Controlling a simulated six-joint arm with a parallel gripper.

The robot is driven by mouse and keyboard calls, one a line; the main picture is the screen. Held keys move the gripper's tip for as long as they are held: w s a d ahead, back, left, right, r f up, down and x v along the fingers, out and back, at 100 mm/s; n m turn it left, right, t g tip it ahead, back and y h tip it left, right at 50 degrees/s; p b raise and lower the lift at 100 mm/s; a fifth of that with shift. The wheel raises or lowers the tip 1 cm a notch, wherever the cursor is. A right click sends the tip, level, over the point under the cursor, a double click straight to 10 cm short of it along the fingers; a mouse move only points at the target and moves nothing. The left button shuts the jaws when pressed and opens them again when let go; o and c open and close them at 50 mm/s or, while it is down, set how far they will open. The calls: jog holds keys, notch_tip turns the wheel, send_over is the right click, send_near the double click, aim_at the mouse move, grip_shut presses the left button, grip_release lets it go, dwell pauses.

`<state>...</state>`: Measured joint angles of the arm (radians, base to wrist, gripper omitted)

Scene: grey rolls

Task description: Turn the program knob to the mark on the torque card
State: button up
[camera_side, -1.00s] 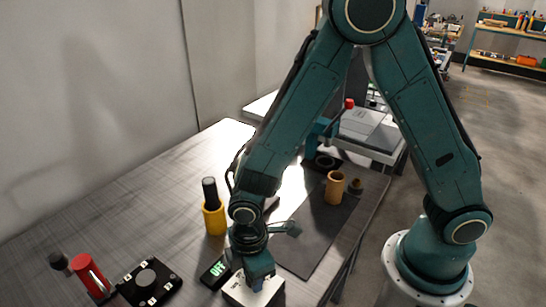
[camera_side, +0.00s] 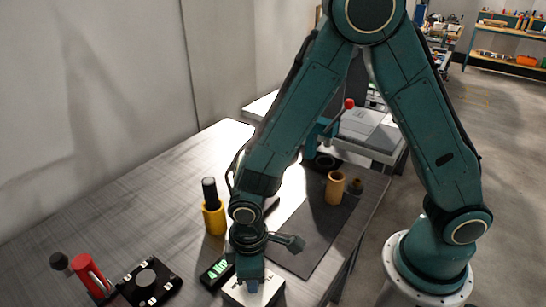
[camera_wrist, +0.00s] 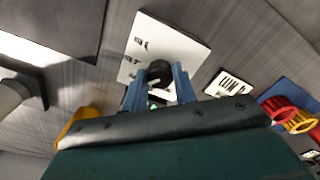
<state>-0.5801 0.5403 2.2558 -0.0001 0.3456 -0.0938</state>
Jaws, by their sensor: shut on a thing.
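A white box (camera_side: 272,295) with printed marks stands at the near edge of the table; it also shows in the wrist view (camera_wrist: 188,45). On it is a dark round knob (camera_wrist: 160,70), between the blue fingers of my gripper (camera_wrist: 157,78). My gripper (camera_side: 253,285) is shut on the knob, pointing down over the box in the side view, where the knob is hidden. A black display (camera_side: 216,273) with green characters, seemingly "4 NM", lies left of the box. A small white panel with dark marks (camera_wrist: 231,86) shows in the wrist view; I cannot tell whether it is the torque card.
A black dial plate (camera_side: 150,283) and a red cylinder (camera_side: 90,270) lie to the left. A yellow holder (camera_side: 213,218) with a black cylinder stands behind. A dark mat (camera_side: 310,240) and a tan cup (camera_side: 334,188) are at right. The table's left middle is clear.

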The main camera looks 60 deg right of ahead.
jog(key=o, duration=1)
jog(key=shift+c, duration=0.2)
jog(key=shift+r, duration=0.1)
notch_tip(320, 180, up, 14)
dwell(0.5)
jog(key=s+d+r+m+t, duration=0.2)
jog(key=s+d+r+m, duration=0.2)
jog(key=d, duration=0.5)
jog(key=s+d+r+m+t, duration=0.3)
jog(key=s+d+r, duration=0.4)
jog(key=d, duration=0.3)
jog(key=shift+r+m+t, duration=0.3)
jog(key=shift+r+m, duration=0.1)
jog(key=shift+r, duration=0.5)
